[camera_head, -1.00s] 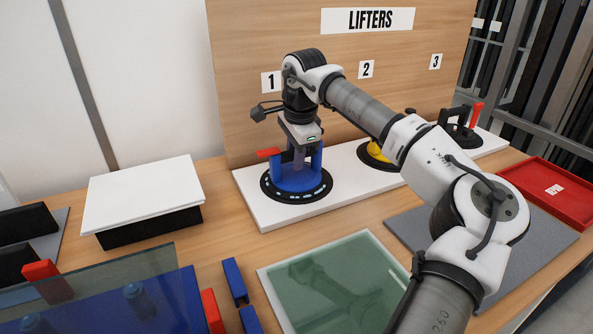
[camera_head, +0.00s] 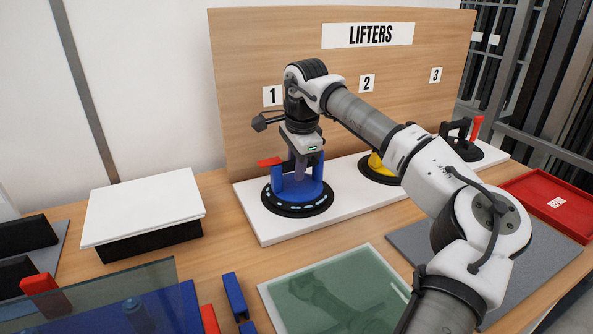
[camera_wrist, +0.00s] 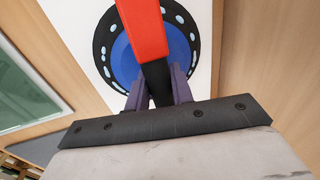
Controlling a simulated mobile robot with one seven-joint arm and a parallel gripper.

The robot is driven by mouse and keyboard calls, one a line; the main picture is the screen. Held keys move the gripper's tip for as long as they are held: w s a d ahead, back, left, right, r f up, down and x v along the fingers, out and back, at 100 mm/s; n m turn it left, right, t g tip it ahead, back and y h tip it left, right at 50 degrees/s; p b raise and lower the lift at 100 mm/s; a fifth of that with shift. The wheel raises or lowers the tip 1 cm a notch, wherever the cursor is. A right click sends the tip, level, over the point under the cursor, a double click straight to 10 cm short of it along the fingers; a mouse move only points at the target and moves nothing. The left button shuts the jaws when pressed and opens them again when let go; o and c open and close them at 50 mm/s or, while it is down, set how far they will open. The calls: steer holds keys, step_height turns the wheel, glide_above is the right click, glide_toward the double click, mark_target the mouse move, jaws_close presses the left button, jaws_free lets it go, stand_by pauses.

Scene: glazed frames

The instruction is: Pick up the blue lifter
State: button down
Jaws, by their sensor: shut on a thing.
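The blue lifter (camera_head: 290,188) stands upright on the white board in front of label 1. It has a round blue body with a black rim, blue posts, a black handle bar and a red lever. My gripper (camera_head: 300,164) comes down on it from above and is shut on the handle. In the wrist view, the purple fingers of my gripper (camera_wrist: 158,88) sit on either side of the black handle, and the blue lifter (camera_wrist: 124,60) shows below. The red lever hides part of its disc. I see no gap between its rim and the board.
A yellow lifter (camera_head: 376,165) and a black lifter (camera_head: 462,148) stand to the right on the white board (camera_head: 262,236). A greenish glass panel (camera_head: 335,292) lies in front, a red tray (camera_head: 548,202) at right. A white-topped box (camera_head: 142,206) is at left.

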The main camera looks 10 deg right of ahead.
step_height(320, 180, up, 19)
steer(key=p, duration=0.1)
steer(key=shift+r, duration=0.15)
